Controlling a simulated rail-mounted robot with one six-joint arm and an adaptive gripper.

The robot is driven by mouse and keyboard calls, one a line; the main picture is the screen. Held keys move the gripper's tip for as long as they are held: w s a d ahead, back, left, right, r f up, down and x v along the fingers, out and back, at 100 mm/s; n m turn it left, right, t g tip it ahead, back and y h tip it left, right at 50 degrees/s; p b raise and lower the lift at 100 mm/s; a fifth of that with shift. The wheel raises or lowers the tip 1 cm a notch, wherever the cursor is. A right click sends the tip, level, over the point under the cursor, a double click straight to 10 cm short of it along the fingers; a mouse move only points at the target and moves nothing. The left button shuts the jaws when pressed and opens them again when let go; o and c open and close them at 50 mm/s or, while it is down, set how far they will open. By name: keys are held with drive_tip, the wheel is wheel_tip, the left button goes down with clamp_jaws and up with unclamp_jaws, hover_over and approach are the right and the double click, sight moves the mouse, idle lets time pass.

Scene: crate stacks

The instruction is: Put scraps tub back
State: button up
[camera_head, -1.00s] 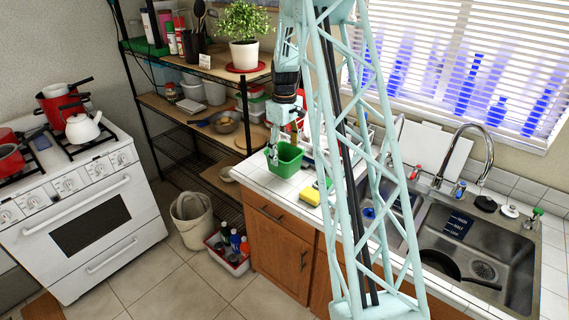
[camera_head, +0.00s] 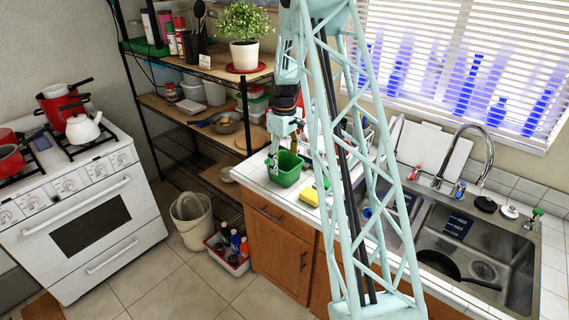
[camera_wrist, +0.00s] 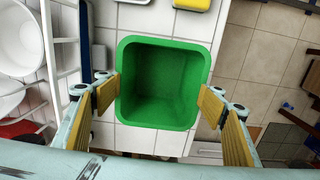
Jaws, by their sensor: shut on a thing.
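The scraps tub is an empty-looking green square tub (camera_head: 287,171) at the left end of the white tiled counter. My gripper (camera_head: 285,152) points down over it. In the wrist view the tub (camera_wrist: 165,112) is between the yellow finger pads of my gripper (camera_wrist: 160,95), which press on its left and right sides. The tub is upright, over the tiles. I cannot tell whether its bottom touches the counter.
A yellow sponge (camera_head: 309,196) lies just right of the tub. The sink (camera_head: 470,262) holds a dark pan. The shelf rack (camera_head: 195,65) stands behind to the left. A cream bin (camera_head: 192,222) and a crate of bottles (camera_head: 228,258) stand on the floor below the counter's left end.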

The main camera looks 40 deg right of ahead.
drive_tip(key=shift+f, duration=0.15)
drive_tip(key=o, duration=1.1)
drive_tip(key=shift+c, duration=0.2)
drive_tip(key=shift+r, duration=0.2)
wheel_tip(320, 180, up, 12)
idle(0.8)
